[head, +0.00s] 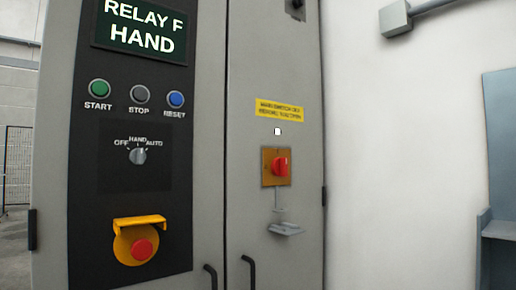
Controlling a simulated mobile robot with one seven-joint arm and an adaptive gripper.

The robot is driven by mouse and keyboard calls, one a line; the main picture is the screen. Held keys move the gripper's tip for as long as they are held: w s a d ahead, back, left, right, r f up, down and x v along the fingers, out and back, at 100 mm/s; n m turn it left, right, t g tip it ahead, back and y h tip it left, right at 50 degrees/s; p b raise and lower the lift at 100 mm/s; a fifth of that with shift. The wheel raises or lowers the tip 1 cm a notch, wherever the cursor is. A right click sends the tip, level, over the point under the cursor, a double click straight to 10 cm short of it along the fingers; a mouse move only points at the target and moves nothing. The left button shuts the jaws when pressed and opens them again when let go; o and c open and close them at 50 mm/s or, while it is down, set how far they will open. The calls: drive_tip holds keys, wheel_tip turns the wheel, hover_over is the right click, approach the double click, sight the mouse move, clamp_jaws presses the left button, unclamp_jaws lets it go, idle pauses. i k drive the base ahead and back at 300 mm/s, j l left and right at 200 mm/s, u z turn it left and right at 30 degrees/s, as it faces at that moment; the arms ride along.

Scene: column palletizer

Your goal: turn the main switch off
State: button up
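The main switch (281,167) is a red rotary knob on a yellow-orange plate (267,170), mounted on the right door of the grey cabinet. A yellow label (279,110) with dark print sits above it, with a small white square (278,131) between them. The knob is seen at an angle, and its exact position is too small to tell. Below it a small grey hasp or bracket (285,229) hangs from a thin link. My gripper is not in view.
The left panel has a lit display (142,30) reading "HAND", start, stop and reset buttons, a selector knob (138,156) and a red emergency button (141,249) under a yellow guard. Door handles (250,272) stick out low. A plain white wall (400,150) is at right.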

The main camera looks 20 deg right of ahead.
sight(279, 166)
drive_tip(key=i+l+z, duration=0.1)
drive_tip(key=i+l, duration=0.6)
drive_tip(key=i, duration=0.2)
drive_tip(key=z, duration=0.05)
